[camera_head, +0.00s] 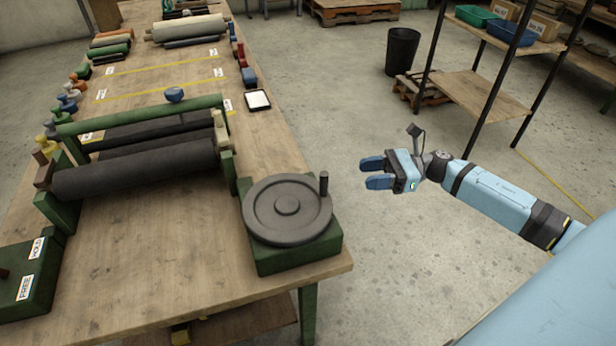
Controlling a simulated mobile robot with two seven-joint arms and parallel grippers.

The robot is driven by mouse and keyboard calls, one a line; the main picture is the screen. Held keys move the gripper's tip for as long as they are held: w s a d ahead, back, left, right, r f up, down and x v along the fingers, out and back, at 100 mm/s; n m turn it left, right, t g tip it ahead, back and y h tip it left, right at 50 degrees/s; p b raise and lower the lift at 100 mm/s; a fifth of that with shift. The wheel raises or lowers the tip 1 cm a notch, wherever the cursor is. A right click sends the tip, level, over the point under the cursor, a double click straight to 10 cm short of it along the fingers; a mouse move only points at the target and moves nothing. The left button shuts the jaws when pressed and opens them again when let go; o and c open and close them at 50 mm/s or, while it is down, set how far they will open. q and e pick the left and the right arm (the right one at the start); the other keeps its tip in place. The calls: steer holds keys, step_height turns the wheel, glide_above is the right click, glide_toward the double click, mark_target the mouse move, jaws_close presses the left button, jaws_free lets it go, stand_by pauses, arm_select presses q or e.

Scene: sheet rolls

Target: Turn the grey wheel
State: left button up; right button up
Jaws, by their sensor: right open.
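The grey wheel (264,220) lies flat on a green base (306,252) at the near right corner of the wooden table. A dark upright handle (324,184) stands on its right rim. My right gripper (368,172) is to the right of the wheel, past the table's edge and over the floor. It is open and empty, with its blue fingers pointing left toward the table. It is apart from the wheel and its handle. My left gripper is not in view.
A green frame with dark rollers (140,168) stands left of the wheel. A box labelled HOLD and FREE (14,262) is at the near left. A white-faced tablet (257,99) lies behind the wheel. A shelf rack (480,95) and black bin (402,50) stand at the back right.

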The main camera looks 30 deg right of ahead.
steer(key=p, duration=0.2)
glide_above(315, 195)
steer(key=shift+c, duration=0.4)
jaws_close()
